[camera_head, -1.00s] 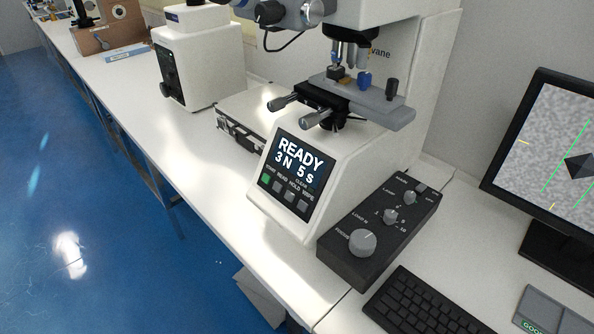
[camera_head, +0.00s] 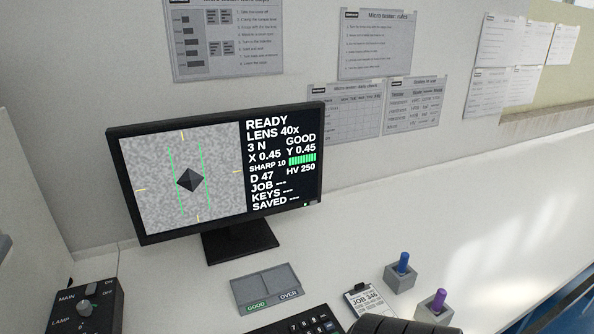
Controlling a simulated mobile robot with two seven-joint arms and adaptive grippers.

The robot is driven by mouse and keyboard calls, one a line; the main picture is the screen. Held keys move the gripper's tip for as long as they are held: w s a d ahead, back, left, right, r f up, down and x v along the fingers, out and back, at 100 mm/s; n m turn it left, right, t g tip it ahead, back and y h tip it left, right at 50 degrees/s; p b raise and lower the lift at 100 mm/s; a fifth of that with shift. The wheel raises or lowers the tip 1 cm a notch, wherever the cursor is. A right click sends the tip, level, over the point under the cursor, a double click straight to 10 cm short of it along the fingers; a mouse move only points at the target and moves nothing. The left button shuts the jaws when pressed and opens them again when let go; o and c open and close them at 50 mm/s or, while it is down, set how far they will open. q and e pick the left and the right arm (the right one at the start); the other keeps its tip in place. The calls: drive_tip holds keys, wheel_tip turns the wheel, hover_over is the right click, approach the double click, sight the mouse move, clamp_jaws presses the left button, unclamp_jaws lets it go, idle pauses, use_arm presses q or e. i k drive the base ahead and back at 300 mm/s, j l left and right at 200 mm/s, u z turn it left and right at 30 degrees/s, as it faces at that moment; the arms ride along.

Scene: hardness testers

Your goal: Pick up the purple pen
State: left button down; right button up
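The purple pen (camera_head: 438,299) stands upright in a small grey block holder (camera_head: 428,315) on the white bench at the lower right. A dark, rounded, ribbed shape at the bottom edge is just left of and in front of this holder; it may be part of my arm, but I cannot tell. No gripper fingers show in the head view.
A blue pen (camera_head: 403,262) stands in a similar block (camera_head: 399,281) behind and left of the purple pen. A clipboard (camera_head: 367,299), keyboard (camera_head: 300,322), grey two-part tray (camera_head: 266,288) and monitor (camera_head: 222,170) are to the left. The bench right of the pens is clear.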

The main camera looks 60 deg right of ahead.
sight(439, 299)
drive_tip(key=z, duration=0.45)
drive_tip(key=k+z, duration=0.1)
drive_tip(key=z, duration=1.3)
drive_tip(key=l+z, duration=0.1)
drive_tip(key=z, duration=0.35)
drive_tip(key=k+z, duration=0.1)
drive_tip(key=z, duration=0.35)
drive_tip(key=i+l, duration=0.05)
